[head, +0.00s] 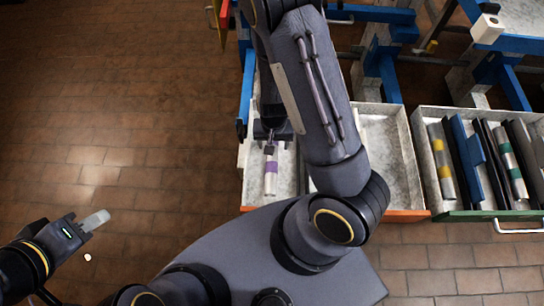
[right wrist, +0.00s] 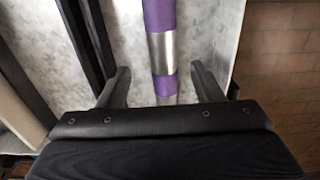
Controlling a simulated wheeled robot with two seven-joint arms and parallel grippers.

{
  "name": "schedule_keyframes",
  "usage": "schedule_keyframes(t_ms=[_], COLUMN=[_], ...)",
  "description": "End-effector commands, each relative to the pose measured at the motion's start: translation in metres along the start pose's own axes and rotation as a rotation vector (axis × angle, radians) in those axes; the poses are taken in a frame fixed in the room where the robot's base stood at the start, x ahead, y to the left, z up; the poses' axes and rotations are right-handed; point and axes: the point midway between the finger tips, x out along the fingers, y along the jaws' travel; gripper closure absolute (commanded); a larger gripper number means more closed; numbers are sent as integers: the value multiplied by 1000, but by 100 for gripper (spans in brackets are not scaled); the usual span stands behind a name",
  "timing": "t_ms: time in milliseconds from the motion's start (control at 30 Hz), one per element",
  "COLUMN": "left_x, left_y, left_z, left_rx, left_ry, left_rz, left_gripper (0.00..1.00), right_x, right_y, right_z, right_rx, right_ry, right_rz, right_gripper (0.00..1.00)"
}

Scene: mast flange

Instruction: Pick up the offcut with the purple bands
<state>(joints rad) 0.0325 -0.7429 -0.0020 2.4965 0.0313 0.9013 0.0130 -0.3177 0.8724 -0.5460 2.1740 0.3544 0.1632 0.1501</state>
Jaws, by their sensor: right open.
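The offcut with the purple bands (head: 271,182) is a silver tube lying lengthwise in the left, orange-fronted drawer (head: 407,215). In the right wrist view the offcut (right wrist: 161,50) shows purple and silver bands and passes between the fingers. My right gripper (right wrist: 162,82) is open, with one finger on each side of the offcut and gaps on both sides. In the head view my right gripper (head: 270,146) is over the offcut's far part and hides it. My left gripper (head: 97,220) is over the floor at the left, far from the drawers; its finger gap does not show.
Dark bars (right wrist: 88,40) lie left of the offcut in the right wrist view. The green-fronted drawer (head: 480,216) holds several pieces, including a yellow-banded tube (head: 441,160) and a green-banded tube (head: 511,165). Blue frames (head: 388,75) stand behind.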

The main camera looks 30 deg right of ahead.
Motion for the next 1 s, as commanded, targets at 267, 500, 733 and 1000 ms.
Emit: schedule_keyframes(t_ms=[267,500,733,1000], left_x=[13,26,24,24], left_y=[-6,-12,-11,-11], left_z=[7,13,12,12], left_rx=[0,0,0,0], left_ry=[0,0,0,0], left_rz=[0,0,0,0], left_gripper=[64,64,64,64], right_x=[31,64,63,63], right_y=[-2,-4,-4,-4], right_z=[2,1,1,1], right_rx=[0,1,-1,0], right_ry=[-4,-3,-2,-3], right_rz=[0,-2,-2,-2], right_gripper=[40,40,40,74])
